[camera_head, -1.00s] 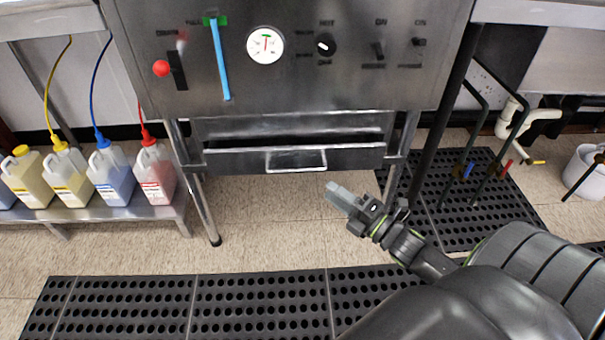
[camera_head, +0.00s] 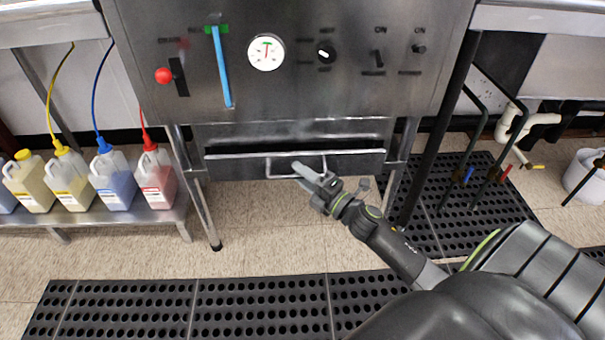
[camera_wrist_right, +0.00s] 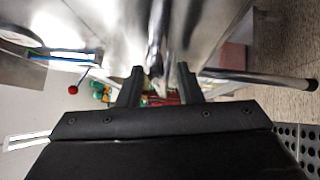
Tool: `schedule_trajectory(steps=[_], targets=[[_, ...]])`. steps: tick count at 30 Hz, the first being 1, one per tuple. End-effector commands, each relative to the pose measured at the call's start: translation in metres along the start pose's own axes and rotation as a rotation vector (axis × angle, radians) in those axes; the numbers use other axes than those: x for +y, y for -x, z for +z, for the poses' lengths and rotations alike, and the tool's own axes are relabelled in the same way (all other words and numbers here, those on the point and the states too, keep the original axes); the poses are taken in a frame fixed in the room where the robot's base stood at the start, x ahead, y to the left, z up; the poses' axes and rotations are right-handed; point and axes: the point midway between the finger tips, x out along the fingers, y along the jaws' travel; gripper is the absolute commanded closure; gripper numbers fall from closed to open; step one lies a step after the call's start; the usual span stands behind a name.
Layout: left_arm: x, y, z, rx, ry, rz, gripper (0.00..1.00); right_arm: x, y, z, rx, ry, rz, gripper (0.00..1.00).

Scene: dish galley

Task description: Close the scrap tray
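The scrap tray (camera_head: 232,167) is a wide metal drawer under the steel machine, with a bar handle (camera_head: 282,175) on its front. A narrow dark gap shows above its front edge, so it stands at least slightly out. My right gripper (camera_head: 302,170) is at the handle, its fingertips overlapping it in the head view. In the right wrist view, the fingers (camera_wrist_right: 160,85) are apart, with a shiny metal bar or edge seen between them. I cannot tell whether they touch the handle. My left gripper is out of view.
The control panel (camera_head: 330,90) with gauge and switches is above the tray. Table legs stand at both sides. Several coloured jugs (camera_head: 112,180) sit on a low shelf at left. Black perforated mats (camera_head: 250,305) cover parts of the floor. A white bucket (camera_head: 585,175) stands far right.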

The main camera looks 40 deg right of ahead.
Motion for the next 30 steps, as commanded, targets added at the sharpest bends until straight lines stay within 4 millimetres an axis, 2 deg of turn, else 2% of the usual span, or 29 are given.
schedule_trajectory(steps=[6, 14, 23, 30], targets=[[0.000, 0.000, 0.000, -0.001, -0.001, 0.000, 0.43, 0.000, 0.000, 0.000, 0.000, 0.000, 0.000, 0.67], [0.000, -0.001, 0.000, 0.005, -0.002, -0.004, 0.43, 0.000, 0.000, 0.000, 0.000, 0.000, 0.000, 1.00], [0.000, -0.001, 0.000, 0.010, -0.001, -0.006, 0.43, -0.001, -0.001, 0.001, 0.000, 0.000, 0.000, 1.00], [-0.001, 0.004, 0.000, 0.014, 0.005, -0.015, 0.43, -0.008, -0.024, 0.024, 0.000, 0.002, -0.001, 1.00]])
